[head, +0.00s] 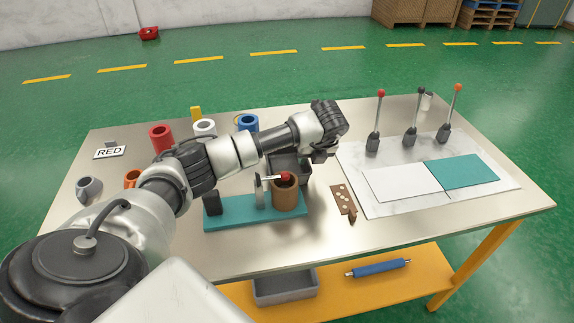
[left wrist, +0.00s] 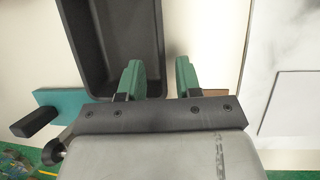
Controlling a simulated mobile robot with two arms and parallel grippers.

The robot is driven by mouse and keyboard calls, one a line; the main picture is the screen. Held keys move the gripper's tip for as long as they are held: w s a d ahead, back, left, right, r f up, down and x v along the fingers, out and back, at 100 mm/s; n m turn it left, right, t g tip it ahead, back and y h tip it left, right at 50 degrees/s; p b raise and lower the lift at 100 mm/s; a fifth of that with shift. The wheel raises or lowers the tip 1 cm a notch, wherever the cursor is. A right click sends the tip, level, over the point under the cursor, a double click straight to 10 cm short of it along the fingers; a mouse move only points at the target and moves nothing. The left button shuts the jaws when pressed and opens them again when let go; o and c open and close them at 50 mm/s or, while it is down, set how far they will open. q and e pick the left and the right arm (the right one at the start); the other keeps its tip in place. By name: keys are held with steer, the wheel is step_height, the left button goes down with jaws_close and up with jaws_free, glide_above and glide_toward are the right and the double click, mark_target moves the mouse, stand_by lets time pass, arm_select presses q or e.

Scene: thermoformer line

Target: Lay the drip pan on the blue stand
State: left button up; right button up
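A dark grey open pan (head: 291,166) lies on the table behind the brown cup, partly hidden by my left arm. It also shows in the left wrist view (left wrist: 84,40). My left gripper (head: 322,156) is at its right side. In the left wrist view, its two green fingers (left wrist: 158,82) are apart, and the pan's right wall shows between them. Contact cannot be told. No plainly blue stand shows; a flat teal square (head: 465,171) lies on the white board at right, and a teal base (head: 235,212) stands in front. My right gripper is not in view.
The teal base carries a brown cup (head: 286,197) and a black block (head: 212,203). Red, white and blue cups stand at back left. A grey bin (head: 285,288) is on the lower shelf.

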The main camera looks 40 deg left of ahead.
mark_target(307, 161)
arm_select(q)
steer(key=p+x, duration=0.1)
steer(key=x, duration=0.4)
steer(key=shift+w, duration=0.1)
jaws_close()
